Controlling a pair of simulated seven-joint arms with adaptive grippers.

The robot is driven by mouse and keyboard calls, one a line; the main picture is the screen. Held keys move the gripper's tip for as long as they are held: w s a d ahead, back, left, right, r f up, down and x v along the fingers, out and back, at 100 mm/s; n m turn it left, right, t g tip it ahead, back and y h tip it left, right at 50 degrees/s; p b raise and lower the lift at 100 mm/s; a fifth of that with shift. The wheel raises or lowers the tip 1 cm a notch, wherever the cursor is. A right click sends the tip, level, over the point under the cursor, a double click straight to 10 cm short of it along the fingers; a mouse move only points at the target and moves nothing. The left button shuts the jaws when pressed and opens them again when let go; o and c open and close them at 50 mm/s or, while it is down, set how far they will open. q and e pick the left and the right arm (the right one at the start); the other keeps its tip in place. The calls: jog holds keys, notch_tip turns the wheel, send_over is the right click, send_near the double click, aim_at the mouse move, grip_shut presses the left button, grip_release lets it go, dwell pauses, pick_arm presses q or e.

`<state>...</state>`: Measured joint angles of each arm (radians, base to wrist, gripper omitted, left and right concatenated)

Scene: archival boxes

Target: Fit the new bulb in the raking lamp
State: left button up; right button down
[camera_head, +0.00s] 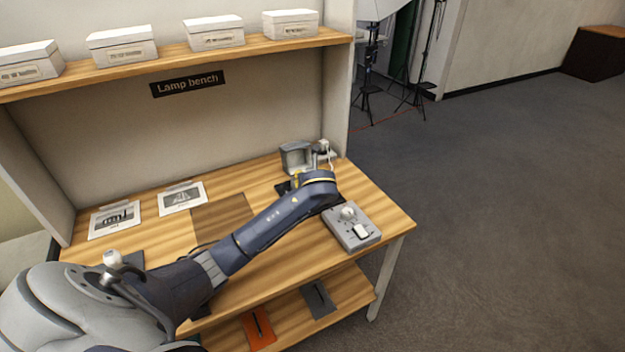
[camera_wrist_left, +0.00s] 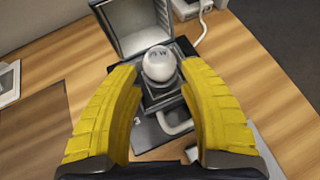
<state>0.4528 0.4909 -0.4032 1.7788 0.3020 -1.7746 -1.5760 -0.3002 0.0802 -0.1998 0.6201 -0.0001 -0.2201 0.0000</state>
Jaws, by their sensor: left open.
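My left gripper (camera_wrist_left: 156,75) is open, its yellow fingers on either side of a white round bulb (camera_wrist_left: 160,62), with gaps visible between. That bulb stands upright in a dark square holder of the raking lamp, in front of the open grey lamp housing (camera_wrist_left: 136,24). The housing also shows at the bench's back right in the head view (camera_head: 296,157); there my wrist hides the bulb. Another white bulb (camera_head: 112,257) stands at the bench's left, beside my forearm. My right gripper is in neither view.
A grey control box (camera_head: 352,227) with a knob and white switch sits at the bench's right front. Two printed cards (camera_head: 182,198) lie at the back left. White boxes (camera_head: 213,32) line the shelf above. A white cable (camera_wrist_left: 197,35) runs beside the lamp.

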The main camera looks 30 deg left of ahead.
pick_arm(q)
jog(key=v, duration=0.7)
jog(key=shift+s+r, duration=0.15)
jog(key=shift+s, duration=0.15)
dwell(0.3)
jog(key=shift+d, duration=0.2)
